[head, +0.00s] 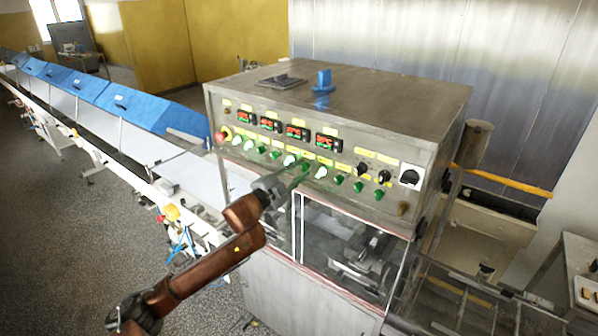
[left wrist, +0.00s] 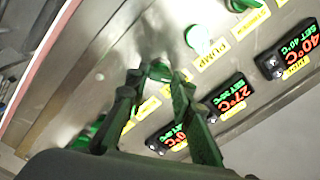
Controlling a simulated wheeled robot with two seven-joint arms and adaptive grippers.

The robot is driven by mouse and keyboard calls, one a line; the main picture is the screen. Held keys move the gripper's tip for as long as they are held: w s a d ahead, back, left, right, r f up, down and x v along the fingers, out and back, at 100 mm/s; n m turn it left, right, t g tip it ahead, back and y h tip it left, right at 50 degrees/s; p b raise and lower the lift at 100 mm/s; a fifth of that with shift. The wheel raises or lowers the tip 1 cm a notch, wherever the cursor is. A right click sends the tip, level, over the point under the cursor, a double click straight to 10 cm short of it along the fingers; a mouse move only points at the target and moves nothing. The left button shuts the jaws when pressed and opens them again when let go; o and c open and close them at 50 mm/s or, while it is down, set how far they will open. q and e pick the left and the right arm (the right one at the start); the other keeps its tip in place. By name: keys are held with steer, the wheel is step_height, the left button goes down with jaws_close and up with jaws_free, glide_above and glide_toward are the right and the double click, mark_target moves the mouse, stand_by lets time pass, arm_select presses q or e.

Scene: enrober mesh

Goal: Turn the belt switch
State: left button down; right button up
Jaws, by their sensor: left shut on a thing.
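The steel control panel (head: 400,205) of the machine carries a row of green and white-lit switches under its displays. My left gripper (head: 298,176) reaches the panel from the lower left, at the middle of this row. In the left wrist view its two fingers (left wrist: 157,80) are closed around a green switch knob (left wrist: 158,71). The label beside that knob is partly covered by the fingers, so I cannot read whether it is the belt switch. A white-lit knob (left wrist: 201,39) with a PUMP label sits just right of it. My right gripper is not in view.
Red-and-green displays (head: 297,132) sit above the switches, and black knobs (head: 384,177) lie to the right. A red button (head: 220,137) is at the panel's left end. A clear-windowed housing (head: 350,245) is below. A long conveyor with blue covers (head: 130,105) runs left.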

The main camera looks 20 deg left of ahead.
arm_select(q)
steer(key=c, duration=1.7)
jaws_free()
steer(key=v, duration=1.2)
